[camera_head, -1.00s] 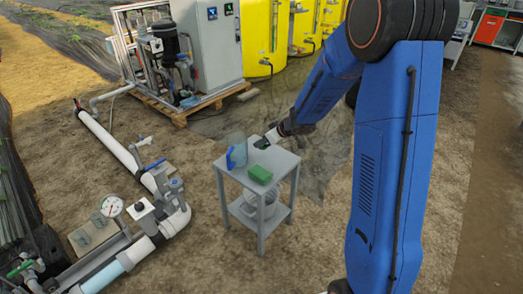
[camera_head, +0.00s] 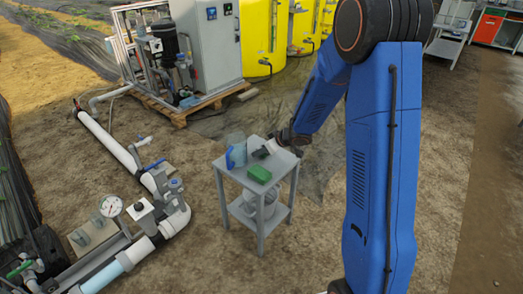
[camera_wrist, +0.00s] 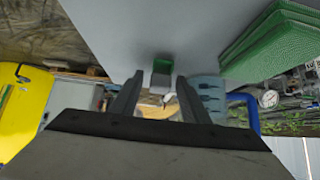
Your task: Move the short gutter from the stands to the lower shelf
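I see no gutter and no stands that I can make out in either view. A small grey table (camera_head: 230,171) stands in the middle of the head view, with a lower shelf (camera_head: 277,214). My gripper (camera_head: 276,144) is at the table's far right edge, just over its top. In the wrist view my gripper (camera_wrist: 160,88) has its two fingers apart. A small item with a green end (camera_wrist: 162,66) shows between the fingertips, with gaps on both sides. Whether the fingers touch it is unclear.
A clear jug (camera_head: 238,148) with a blue handle and a green pad (camera_head: 259,174) stand on the table top. A grey bucket (camera_head: 266,203) takes up much of the lower shelf. White pipework (camera_head: 105,138) runs on the left; bare soil lies around the table.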

